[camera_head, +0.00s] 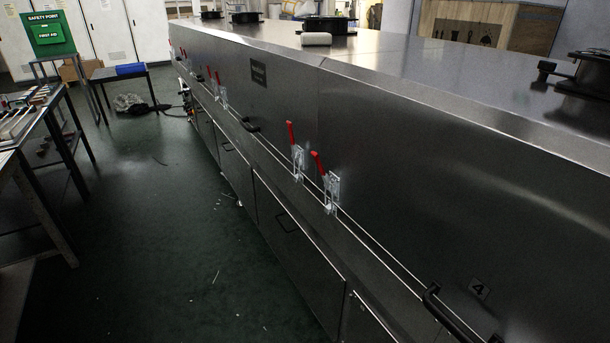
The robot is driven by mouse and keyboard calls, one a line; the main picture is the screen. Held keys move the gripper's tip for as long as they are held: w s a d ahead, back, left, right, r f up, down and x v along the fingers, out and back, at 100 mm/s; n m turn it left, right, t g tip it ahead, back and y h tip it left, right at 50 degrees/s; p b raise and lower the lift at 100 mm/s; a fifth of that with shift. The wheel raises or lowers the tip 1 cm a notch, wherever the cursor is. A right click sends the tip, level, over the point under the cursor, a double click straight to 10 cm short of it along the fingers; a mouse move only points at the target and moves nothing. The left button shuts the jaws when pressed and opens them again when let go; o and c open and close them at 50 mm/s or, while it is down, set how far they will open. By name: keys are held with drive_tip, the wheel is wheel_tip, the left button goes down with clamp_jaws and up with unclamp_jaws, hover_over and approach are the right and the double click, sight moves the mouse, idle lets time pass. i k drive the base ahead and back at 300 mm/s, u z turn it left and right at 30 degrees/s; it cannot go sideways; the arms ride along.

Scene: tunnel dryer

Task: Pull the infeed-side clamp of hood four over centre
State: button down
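Which side is the infeed is not marked in view. My gripper is not in view.
A black bar handle (440,312) sits low on hood four. More red-handled clamps (218,88) are farther along. Lower doors (290,250) line the dryer's side. A dark green floor (170,240) lies open on the left, with scraps. Benches (45,130) stand at far left.

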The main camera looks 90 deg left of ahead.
sight(327, 179)
drive_tip(key=k, duration=0.45)
drive_tip(key=u, duration=2.3)
